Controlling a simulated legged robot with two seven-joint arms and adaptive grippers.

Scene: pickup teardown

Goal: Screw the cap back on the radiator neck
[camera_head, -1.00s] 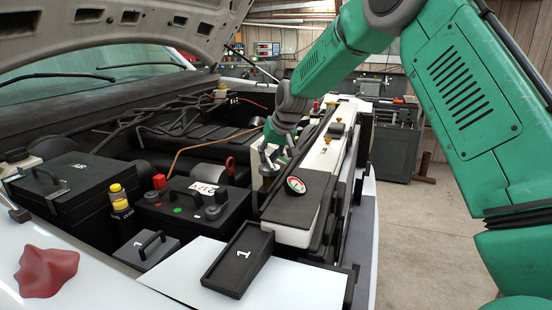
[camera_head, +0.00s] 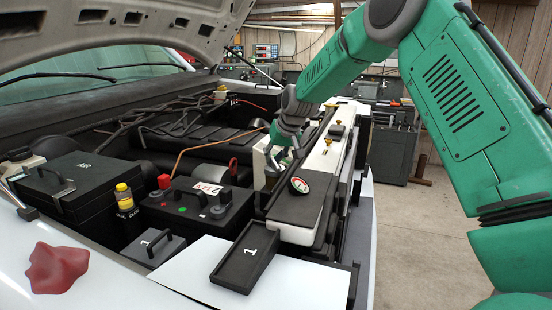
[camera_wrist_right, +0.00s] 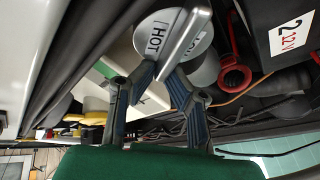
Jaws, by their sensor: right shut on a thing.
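The radiator cap (camera_wrist_right: 152,44) is a pale metal disc marked HOT in the right wrist view, with a bright metal bar across it. My right gripper (camera_wrist_right: 163,78) has its blue-grey fingers closed on the lower end of that bar. In the head view my right gripper (camera_head: 273,160) is low beside the front panel of the engine bay. The cap is hard to make out there. A grey cylinder (camera_wrist_right: 205,72) shows beneath the disc in the right wrist view. The neck's mouth is hidden, so I cannot tell whether the cap is seated. My left gripper is out of view.
A round dial (camera_head: 299,185) lies on the dark cover close to my right gripper. A red cloth (camera_head: 55,268) lies on the fender. The floor at right is clear.

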